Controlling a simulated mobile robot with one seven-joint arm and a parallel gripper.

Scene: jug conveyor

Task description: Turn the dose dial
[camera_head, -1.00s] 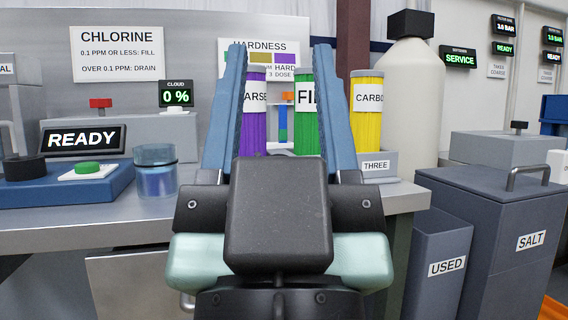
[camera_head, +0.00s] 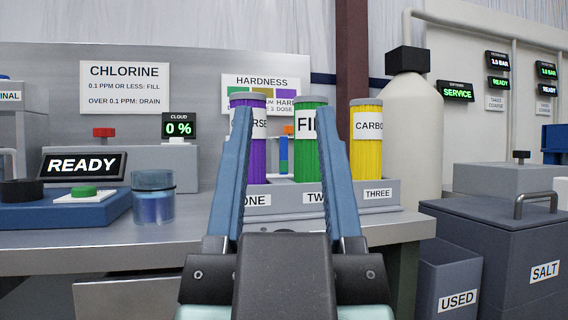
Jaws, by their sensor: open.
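No dial marked as a dose dial can be made out. A black round knob (camera_head: 21,192) sits on the blue base at the far left, with no readable dose label. The fingers overlap the purple cartridge (camera_head: 250,145) and the green cartridge (camera_head: 308,160) in the picture; I see no contact.
A grey rack (camera_head: 285,209) labelled ONE, TWO, THREE holds these and a yellow cartridge (camera_head: 366,150). A beaker (camera_head: 153,200) and green button (camera_head: 84,191) stand left on the counter (camera_head: 60,262). A USED bin (camera_head: 447,262) and SALT bin (camera_head: 505,228) stand right.

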